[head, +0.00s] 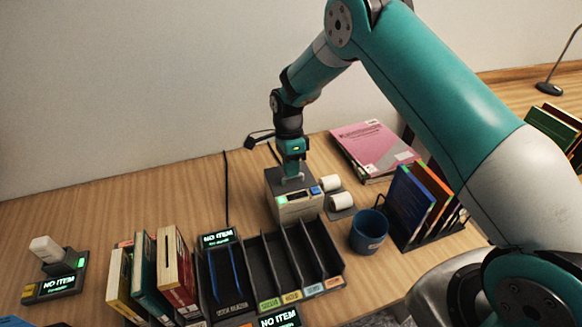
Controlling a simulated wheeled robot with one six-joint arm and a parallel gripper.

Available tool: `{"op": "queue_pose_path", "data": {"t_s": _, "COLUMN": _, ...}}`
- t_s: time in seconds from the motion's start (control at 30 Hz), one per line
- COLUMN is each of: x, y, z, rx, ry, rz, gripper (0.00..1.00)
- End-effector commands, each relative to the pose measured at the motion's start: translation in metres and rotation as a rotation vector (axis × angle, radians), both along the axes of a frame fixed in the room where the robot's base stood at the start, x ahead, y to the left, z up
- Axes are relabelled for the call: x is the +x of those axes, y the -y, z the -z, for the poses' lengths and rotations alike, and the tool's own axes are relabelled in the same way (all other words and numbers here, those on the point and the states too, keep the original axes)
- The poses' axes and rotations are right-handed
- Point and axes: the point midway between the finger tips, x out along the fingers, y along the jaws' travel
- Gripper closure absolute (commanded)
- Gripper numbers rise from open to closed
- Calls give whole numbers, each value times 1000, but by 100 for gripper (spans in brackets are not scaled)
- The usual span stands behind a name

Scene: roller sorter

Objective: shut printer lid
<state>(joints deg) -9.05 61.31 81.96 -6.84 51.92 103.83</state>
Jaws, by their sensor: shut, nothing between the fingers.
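The label printer (298,206) is a small light box with a dark top and a blue button at its front right. It stands on the table behind the black sorter. My gripper (293,177) points down onto the top of the printer, and its fingers are shut and empty. The fingertips look to be at or just above the printer's top; I cannot tell whether they touch. The lid's outline is partly hidden by the gripper, and the top looks flat, as if the lid is down.
Two white rolls (335,192) sit just right of the printer. A blue mug (368,232) and a book rack (425,205) stand further right. The black sorter (270,265) lies in front. A pink book stack (372,148) is behind right. Bare table lies left of the printer.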

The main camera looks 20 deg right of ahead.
Motion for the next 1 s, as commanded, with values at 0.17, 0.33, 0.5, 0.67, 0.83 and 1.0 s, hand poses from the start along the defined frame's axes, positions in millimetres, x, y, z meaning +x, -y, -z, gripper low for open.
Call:
{"op": "queue_pose_path", "data": {"t_s": 0.17, "x": -9, "y": 3, "z": 11, "rx": -14, "ry": -29, "rz": 8, "gripper": 100}}
{"op": "queue_pose_path", "data": {"t_s": 0.33, "x": -7, "y": 3, "z": 1, "rx": -14, "ry": -27, "rz": 8, "gripper": 100}}
{"op": "queue_pose_path", "data": {"t_s": 0.5, "x": -1, "y": 5, "z": -35, "rx": -9, "ry": -11, "rz": 11, "gripper": 100}}
{"op": "queue_pose_path", "data": {"t_s": 0.67, "x": 9, "y": 6, "z": -65, "rx": -5, "ry": 3, "rz": 10, "gripper": 100}}
{"op": "queue_pose_path", "data": {"t_s": 0.83, "x": 16, "y": 9, "z": -104, "rx": -5, "ry": 3, "rz": 13, "gripper": 100}}
{"op": "queue_pose_path", "data": {"t_s": 1.0, "x": 20, "y": 11, "z": -129, "rx": -5, "ry": 1, "rz": 15, "gripper": 100}}
